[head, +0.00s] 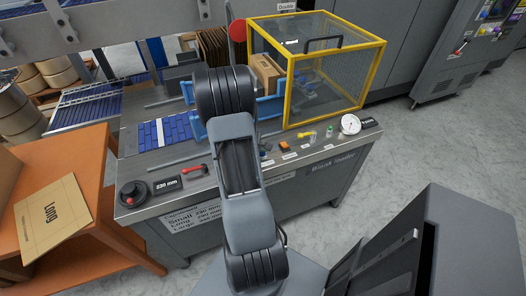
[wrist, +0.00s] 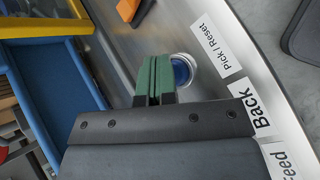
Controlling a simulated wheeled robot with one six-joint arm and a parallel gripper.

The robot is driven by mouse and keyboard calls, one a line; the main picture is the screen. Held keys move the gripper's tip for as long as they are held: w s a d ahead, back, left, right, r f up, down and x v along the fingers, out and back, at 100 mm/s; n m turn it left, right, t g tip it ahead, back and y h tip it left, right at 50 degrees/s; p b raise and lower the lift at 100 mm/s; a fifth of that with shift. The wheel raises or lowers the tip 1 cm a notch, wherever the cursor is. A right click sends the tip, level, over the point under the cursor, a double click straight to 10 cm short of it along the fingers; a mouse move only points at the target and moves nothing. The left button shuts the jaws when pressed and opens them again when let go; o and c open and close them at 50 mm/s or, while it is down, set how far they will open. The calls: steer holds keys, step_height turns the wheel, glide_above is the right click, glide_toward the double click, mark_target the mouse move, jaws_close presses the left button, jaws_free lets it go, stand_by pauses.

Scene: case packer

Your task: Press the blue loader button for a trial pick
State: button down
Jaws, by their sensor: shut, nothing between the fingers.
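The blue loader button (wrist: 182,70) sits in a pale round ring on the grey panel in the wrist view. A white "Pick / Reset" label (wrist: 217,50) lies just right of it. My gripper (wrist: 156,72) has green fingers, closed together with nothing between them. The fingertips are just left of the button and overlap its left edge in the picture. I cannot tell whether they touch it. In the head view my arm hides the gripper.
An orange button (wrist: 127,9) is farther along the panel. A yellow-framed guard (head: 376,75) encloses a box behind the panel. A gauge (head: 350,124) stands at the right.

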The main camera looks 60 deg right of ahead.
steer(key=shift+r, duration=0.15)
steer(key=shift+r+p, duration=0.55)
steer(key=shift+r, duration=0.2)
steer(key=shift+r+p, duration=1.75)
steer(key=shift+r, duration=0.8)
